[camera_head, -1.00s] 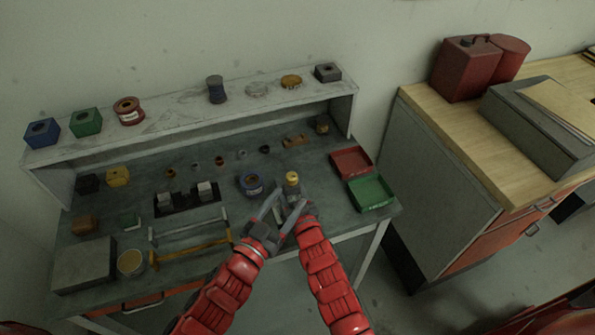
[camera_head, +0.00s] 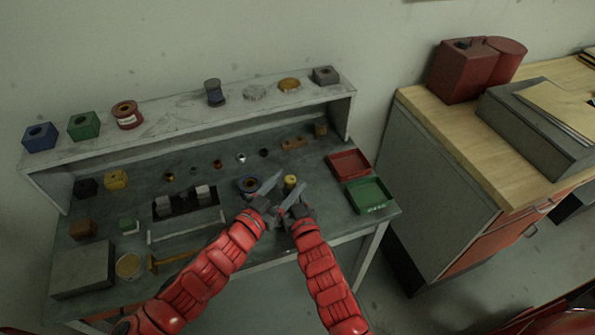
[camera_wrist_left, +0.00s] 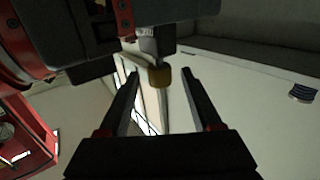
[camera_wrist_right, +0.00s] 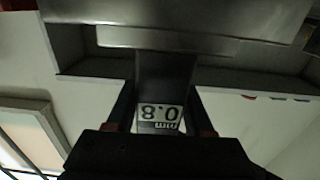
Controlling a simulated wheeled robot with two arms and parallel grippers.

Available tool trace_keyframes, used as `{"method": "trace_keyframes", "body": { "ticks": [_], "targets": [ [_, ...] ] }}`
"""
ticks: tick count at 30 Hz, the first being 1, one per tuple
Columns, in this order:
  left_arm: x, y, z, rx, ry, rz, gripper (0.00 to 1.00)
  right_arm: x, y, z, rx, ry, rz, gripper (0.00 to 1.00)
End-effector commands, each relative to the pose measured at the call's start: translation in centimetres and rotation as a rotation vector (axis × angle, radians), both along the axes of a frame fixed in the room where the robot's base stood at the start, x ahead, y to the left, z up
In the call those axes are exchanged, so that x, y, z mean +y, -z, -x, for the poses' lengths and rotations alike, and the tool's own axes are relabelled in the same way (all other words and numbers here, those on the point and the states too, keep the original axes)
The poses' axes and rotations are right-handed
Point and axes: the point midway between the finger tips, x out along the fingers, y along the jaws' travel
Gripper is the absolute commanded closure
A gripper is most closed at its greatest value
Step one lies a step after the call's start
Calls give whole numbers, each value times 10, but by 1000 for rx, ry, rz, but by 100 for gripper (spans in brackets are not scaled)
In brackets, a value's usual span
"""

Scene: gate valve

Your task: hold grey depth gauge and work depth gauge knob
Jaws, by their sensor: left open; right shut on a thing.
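The grey depth gauge (camera_wrist_right: 163,80) is held in my right gripper (camera_wrist_right: 160,105); its display reads 0.8 mm, upside down in the right wrist view. Its yellow-brass knob (camera_head: 290,181) shows at the top of the gauge in the head view, where the right gripper (camera_head: 291,203) is just below it. My left gripper (camera_head: 273,186) is open and close to the left of the knob. In the left wrist view the knob (camera_wrist_left: 159,76) appears between the open fingertips (camera_wrist_left: 160,78); I cannot tell whether they touch it.
A blue ring-shaped part (camera_head: 247,185) stands close behind the left gripper. Red (camera_head: 350,163) and green (camera_head: 370,195) trays are at the bench's right. A white bar handle (camera_head: 185,226) and a wooden-handled tool (camera_head: 175,258) lie left of my left arm. A shelf (camera_head: 190,103) runs behind.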

Motion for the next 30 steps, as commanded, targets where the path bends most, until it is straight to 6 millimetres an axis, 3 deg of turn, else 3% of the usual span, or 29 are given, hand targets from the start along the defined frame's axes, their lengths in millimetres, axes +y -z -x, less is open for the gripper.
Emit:
{"method": "trace_keyframes", "body": {
  "ticks": [9, 21, 30],
  "targets": [
    [-25, 0, -33, -1, 2, 1, 34, 0, 0, 0, 0, 0, 0, 100],
    [-28, 0, -38, 0, 0, 0, 36, 0, 0, 0, 0, 0, 0, 100],
    [-28, 0, -38, 0, 0, 0, 90, 0, 0, 0, 1, 0, 0, 100]
  ]
}}
